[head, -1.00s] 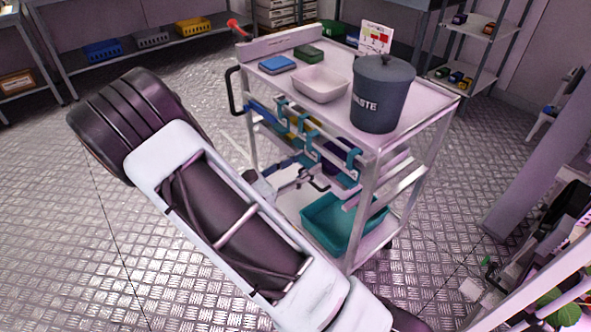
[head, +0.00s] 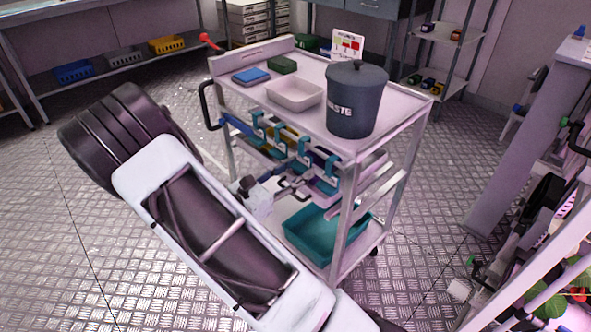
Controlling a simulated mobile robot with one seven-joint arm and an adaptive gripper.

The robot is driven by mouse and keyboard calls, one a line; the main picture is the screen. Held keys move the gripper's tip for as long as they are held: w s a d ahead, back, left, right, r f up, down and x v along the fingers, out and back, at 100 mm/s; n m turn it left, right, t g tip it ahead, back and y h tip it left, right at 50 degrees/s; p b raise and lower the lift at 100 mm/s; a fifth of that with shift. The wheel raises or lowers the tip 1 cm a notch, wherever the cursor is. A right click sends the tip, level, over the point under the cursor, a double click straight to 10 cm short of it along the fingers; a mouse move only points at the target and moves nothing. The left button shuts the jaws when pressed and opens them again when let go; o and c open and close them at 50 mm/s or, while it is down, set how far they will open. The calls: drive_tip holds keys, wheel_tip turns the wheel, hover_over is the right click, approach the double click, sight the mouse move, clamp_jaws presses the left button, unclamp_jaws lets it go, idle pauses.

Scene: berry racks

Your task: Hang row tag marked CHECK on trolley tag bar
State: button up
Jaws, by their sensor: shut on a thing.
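The trolley (head: 345,262) stands in the middle of the head view. Along its near side runs the tag bar (head: 237,123), with several teal hooks (head: 303,150) on it. Coloured tags show behind and below the hooks, including a yellow one (head: 266,139). My gripper (head: 296,188) is at that side of the trolley, below the hooks and above the lower shelf. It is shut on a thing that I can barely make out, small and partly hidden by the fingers. No CHECK lettering is readable.
The trolley top holds a grey waste bin (head: 357,100), a white tray (head: 295,95), and blue and green items. A teal bin (head: 318,233) sits on the lower shelf. Racks stand behind and at right.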

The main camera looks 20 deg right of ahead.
drive_tip(key=o, duration=1.1)
drive_tip(key=shift+o, duration=0.2)
drive_tip(key=shift+a, duration=0.15)
drive_tip(key=v, duration=1.2)
